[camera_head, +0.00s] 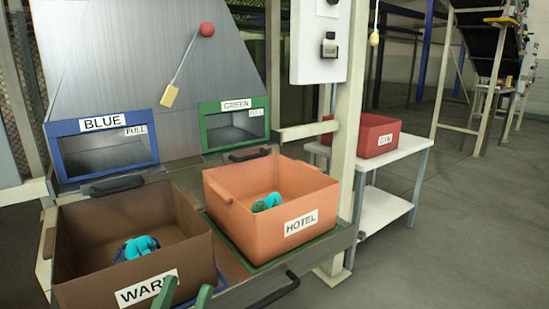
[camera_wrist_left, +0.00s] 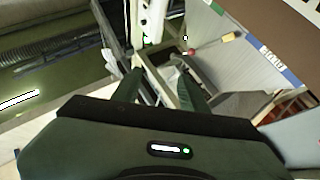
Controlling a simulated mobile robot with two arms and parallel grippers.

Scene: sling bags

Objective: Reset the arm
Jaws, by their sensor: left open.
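My left gripper (camera_head: 185,292) shows only as two green fingertips at the bottom edge of the head view, in front of the brown bin (camera_head: 80,228) labelled WARD. The fingers are spread with nothing between them. In the left wrist view the gripper (camera_wrist_left: 160,86) is also open and empty. My right gripper is in neither view. A teal and dark sling bag (camera_head: 140,247) lies in the brown bin. Another teal bag (camera_head: 267,202) lies in the orange bin (camera_head: 262,226) labelled HOTEL.
Behind the bins are a blue-framed chute (camera_head: 103,126) and a green-framed chute (camera_head: 235,106). A red bin (camera_head: 370,134) labelled GYM stands on a white table (camera_head: 408,146). The floor at right is clear.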

